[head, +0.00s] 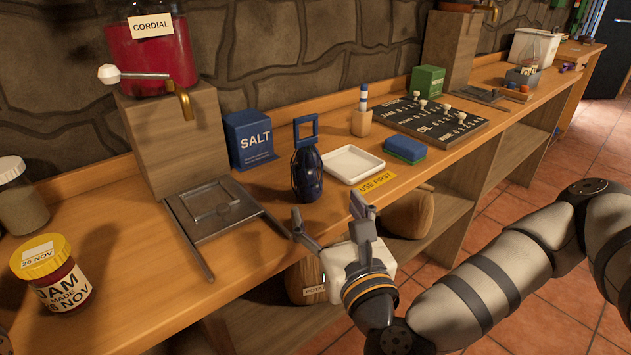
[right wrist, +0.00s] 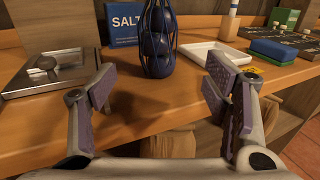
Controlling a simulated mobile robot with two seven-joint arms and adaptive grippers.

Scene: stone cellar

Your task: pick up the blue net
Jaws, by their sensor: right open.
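The blue net (head: 307,174) stands upright on the wooden counter, filled with dark round things, with a squared blue loop handle on top. It also shows in the right wrist view (right wrist: 158,45), near the top middle, where its top is cut off. My right gripper (head: 329,211) is open and empty at the counter's front edge, on the near side of the net and apart from it. In the right wrist view its two fingers (right wrist: 163,86) are spread wide, with the net beyond the gap between them. My left gripper is not in view.
A white tray (head: 353,165) stands close right of the net, a blue salt box (head: 249,140) behind it to the left. A metal stand (head: 213,210) lies left. A blue-green sponge (head: 405,150) lies further right. The counter before the net is bare.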

